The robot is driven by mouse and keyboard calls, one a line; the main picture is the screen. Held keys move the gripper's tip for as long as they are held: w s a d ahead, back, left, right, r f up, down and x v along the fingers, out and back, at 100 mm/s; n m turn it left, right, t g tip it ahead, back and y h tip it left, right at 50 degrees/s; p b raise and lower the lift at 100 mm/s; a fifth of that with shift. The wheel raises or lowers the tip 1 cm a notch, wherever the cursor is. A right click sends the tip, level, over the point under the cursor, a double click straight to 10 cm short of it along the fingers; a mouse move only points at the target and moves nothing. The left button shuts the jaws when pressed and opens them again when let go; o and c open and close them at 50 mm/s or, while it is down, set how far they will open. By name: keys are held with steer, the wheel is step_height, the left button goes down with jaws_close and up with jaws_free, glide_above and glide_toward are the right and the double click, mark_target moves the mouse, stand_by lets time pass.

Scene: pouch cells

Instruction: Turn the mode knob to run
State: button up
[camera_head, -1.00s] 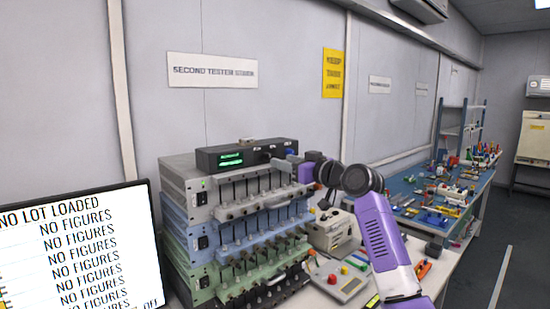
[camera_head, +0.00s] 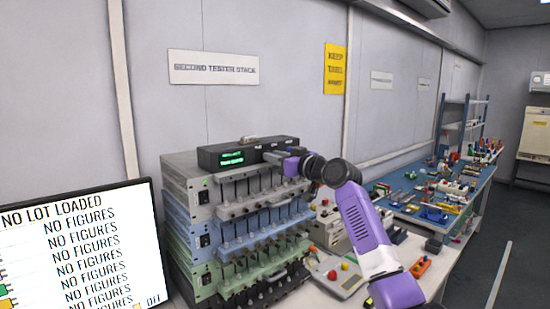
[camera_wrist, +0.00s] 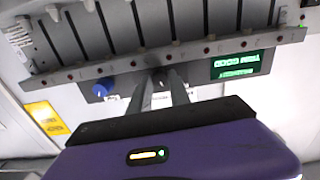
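The dark control box (camera_head: 222,158) with a lit green display (camera_head: 232,159) sits on top of the tester stack. In the wrist view its face appears upside down, with the display (camera_wrist: 240,65) at right and a blue knob (camera_wrist: 103,88) at left. My gripper (camera_head: 272,156) is at the right part of the box front. In the wrist view my gripper (camera_wrist: 160,76) has its two fingertips on either side of a small dark knob-like part between the display and the blue knob. That part is mostly hidden, and contact is unclear. The small labels are unreadable.
Tester drawers (camera_head: 235,213) with rows of handles stand below the box. A monitor (camera_head: 85,245) is at front left. A grey box with red and yellow buttons (camera_head: 338,277) lies on the bench at right. A blue workbench (camera_head: 400,200) with many tools stands farther right.

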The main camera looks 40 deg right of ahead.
steer(key=shift+f+b, duration=0.15)
steer(key=shift+b, duration=0.25)
jaws_close()
steer(key=n+b, duration=0.5)
steer(key=b, duration=0.2)
steer(key=shift+n+b, duration=0.3)
steer(key=shift+b, duration=0.05)
steer(key=o, duration=1)
jaws_free()
steer(key=shift+c, duration=0.2)
steer(key=shift+s+a, duration=0.1)
